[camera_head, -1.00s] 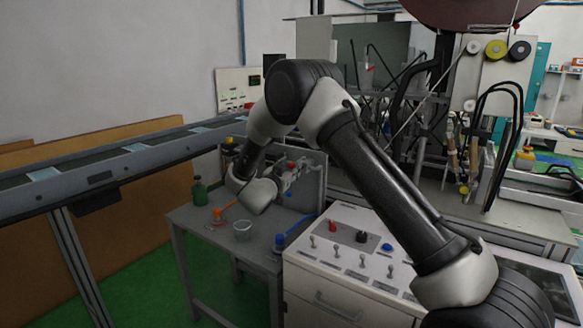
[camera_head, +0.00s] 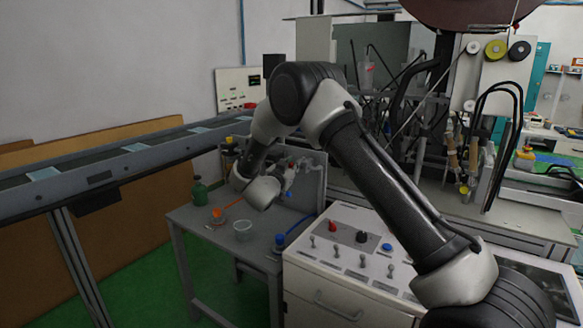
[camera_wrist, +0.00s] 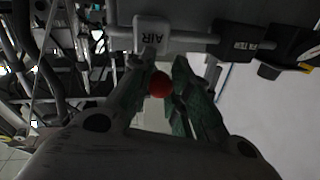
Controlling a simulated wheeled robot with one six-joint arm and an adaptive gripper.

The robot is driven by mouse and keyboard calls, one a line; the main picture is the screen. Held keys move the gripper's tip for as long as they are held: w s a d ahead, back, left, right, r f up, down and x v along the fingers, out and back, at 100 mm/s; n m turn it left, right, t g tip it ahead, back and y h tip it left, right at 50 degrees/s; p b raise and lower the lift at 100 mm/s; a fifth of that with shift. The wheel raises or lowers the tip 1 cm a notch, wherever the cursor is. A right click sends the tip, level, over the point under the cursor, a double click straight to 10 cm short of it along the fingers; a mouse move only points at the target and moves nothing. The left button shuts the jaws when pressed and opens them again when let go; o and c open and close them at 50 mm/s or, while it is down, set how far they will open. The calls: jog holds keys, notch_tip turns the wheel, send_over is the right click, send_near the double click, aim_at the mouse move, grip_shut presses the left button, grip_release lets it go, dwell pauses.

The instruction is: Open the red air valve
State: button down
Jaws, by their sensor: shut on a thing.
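The red air valve shows in the wrist view as a round red knob (camera_wrist: 160,84), below a pale block marked AIR (camera_wrist: 152,31) on a pipe. My gripper (camera_wrist: 165,66) has its green-padded fingers on both sides of the knob and is shut on it. In the head view my gripper (camera_head: 289,176) is at the upright grey panel (camera_head: 312,178) at the back of the small table. The red knob cannot be made out there; my gripper and wrist cover that spot. The valve's stem is mostly hidden by the fingers.
A second block marked WATER (camera_wrist: 240,45) sits beside the air block. On the table (camera_head: 205,256) stand a green bottle (camera_head: 199,191), a clear cup (camera_head: 242,230), an orange item (camera_head: 217,214) and a blue item (camera_head: 280,240). A white switch console (camera_head: 340,270) is to the right.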

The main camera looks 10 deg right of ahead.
jog(key=shift+s+d, duration=0.1)
jog(key=s+d+n+g+y, duration=0.1)
jog(key=d+n+y, duration=0.9)
jog(key=y, duration=1.1)
jog(key=shift+n+y, duration=0.3)
jog(key=shift+n, duration=2.1)
jog(key=shift+s+d+g, duration=0.1)
jog(key=shift+g, duration=0.2)
jog(key=c, duration=1.3)
grip_release()
jog(key=shift+v, duration=3.95)
